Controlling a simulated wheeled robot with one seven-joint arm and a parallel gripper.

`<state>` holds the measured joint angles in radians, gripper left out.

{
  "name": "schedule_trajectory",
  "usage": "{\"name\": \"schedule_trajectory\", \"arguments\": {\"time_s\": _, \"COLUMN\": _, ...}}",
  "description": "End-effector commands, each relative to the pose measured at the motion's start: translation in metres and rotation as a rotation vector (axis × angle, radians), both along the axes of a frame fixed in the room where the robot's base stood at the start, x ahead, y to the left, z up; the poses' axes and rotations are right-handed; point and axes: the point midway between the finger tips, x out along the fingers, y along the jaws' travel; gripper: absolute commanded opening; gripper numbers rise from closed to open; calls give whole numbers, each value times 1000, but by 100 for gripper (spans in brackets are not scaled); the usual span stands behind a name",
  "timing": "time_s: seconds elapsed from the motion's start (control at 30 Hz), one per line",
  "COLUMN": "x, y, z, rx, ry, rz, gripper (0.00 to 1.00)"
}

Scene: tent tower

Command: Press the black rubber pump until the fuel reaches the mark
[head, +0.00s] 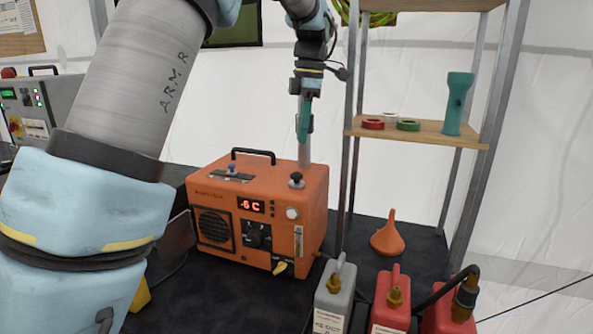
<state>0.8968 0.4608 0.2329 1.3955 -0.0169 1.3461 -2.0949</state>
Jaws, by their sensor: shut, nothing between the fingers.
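The orange heater box (223,188) stands on the dark table, with a red display reading about -6 C. A small black rubber pump (296,177) sits on a pale base at the right of its top. A narrow upright sight gauge (299,242) is on the front at the right; its fuel level and mark are too small to read. My gripper (304,162) points down, shut and empty, with its fingertips close to the pump, just above and slightly right of it in the picture. I cannot tell whether they touch it.
A black carrying handle (253,153) and a blue knob (231,168) rise from the box top. A shelf post stands close to the right. A grey can (335,295), red cans (392,298) and an orange funnel (387,236) are at the right.

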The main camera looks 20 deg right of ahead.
Motion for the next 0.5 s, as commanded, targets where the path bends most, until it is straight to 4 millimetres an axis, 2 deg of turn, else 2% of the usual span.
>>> {"name": "schedule_trajectory", "arguments": {"time_s": 0.27, "x": 0, "y": 0, "z": -5, "rx": 0, "ry": 0, "rz": 0, "gripper": 0}}
{"name": "schedule_trajectory", "arguments": {"time_s": 0.5, "x": 0, "y": 2, "z": -28, "rx": 0, "ry": 1, "rz": 0, "gripper": 0}}
